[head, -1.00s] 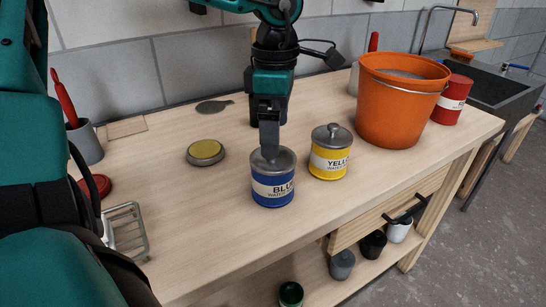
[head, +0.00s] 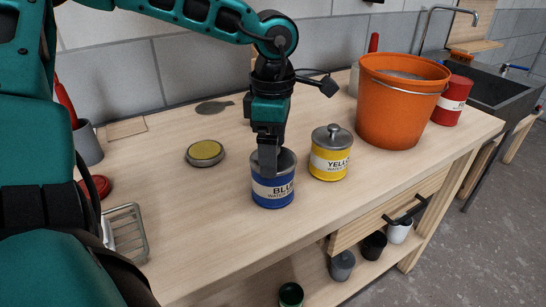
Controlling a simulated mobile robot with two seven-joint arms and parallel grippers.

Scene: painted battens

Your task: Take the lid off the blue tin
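The blue tin (head: 272,192) stands upright on the workbench, with a white label band. Its grey lid (head: 286,162) shows in part at the top, behind the gripper. My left gripper (head: 268,170) points down over the tin, its fingertips at the lid by the front left of the rim. The fingers overlap in this view, so I cannot tell whether they are apart or closed on the lid's knob, which is hidden. My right gripper is not in view.
A yellow tin (head: 329,160) with a knobbed grey lid stands close to the right. Behind it are an orange bucket (head: 396,110) and a red tin (head: 452,100).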

